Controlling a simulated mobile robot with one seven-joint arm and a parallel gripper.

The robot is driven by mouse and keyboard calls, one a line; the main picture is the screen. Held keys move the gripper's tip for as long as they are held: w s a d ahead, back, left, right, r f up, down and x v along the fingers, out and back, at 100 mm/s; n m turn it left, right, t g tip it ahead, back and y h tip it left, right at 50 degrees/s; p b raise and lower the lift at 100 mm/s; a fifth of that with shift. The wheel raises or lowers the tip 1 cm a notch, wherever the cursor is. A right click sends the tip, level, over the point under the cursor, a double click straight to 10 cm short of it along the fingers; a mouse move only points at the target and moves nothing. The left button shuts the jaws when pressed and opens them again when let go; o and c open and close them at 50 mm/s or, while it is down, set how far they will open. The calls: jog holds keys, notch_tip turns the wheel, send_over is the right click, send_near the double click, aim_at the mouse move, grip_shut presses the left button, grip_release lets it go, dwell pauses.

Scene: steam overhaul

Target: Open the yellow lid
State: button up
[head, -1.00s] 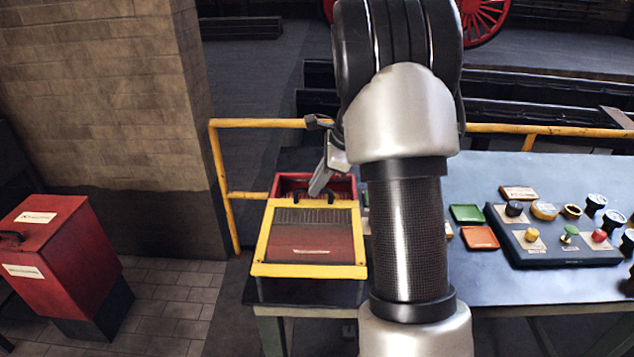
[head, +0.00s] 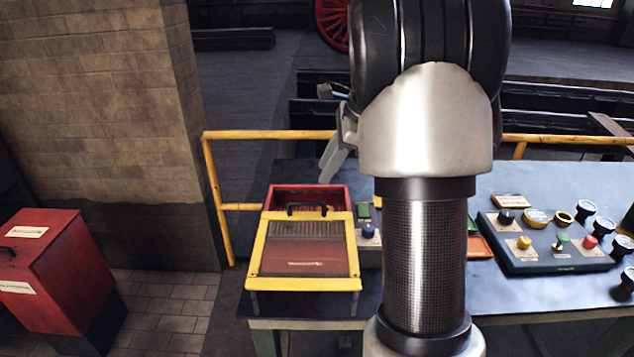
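The yellow lid (head: 257,250) is a yellow frame around a see-through panel, on the left end of the blue-grey table. A black handle (head: 307,209) stands at its far edge. Behind that edge a strip of the red box (head: 277,197) shows, uncovered by the lid. My gripper (head: 328,170) is above and behind the box, right of the handle and apart from it. One grey finger shows pointing down; my arm hides part of the gripper, so its opening cannot be told. Nothing is seen held in it.
A control panel (head: 545,265) with several knobs and buttons is on the right of the table (head: 450,178). A blue knob (head: 369,230) stands close right of the lid. A yellow rail (head: 270,135) runs behind the table. A red bin (head: 60,255) stands on the floor at left.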

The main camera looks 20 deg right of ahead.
jog(key=v, duration=0.6)
jog(key=shift+r, duration=0.3)
jog(key=shift+s, duration=0.1)
jog(key=s+a+r+n+h+p, duration=0.1)
jog(key=s+a+r+n+p, duration=0.35)
jog(key=s+a+n, duration=0.75)
jog(key=s+a+f+n+t+h, duration=0.1)
jog(key=s+a+n, duration=0.3)
jog(key=s+n, duration=0.6)
jog(key=s+h, duration=0.1)
jog(key=s, duration=0.2)
jog(key=shift+s+a+f+t, duration=0.15)
jog(key=shift+s+f+t, duration=0.1)
jog(key=shift+t, duration=0.15)
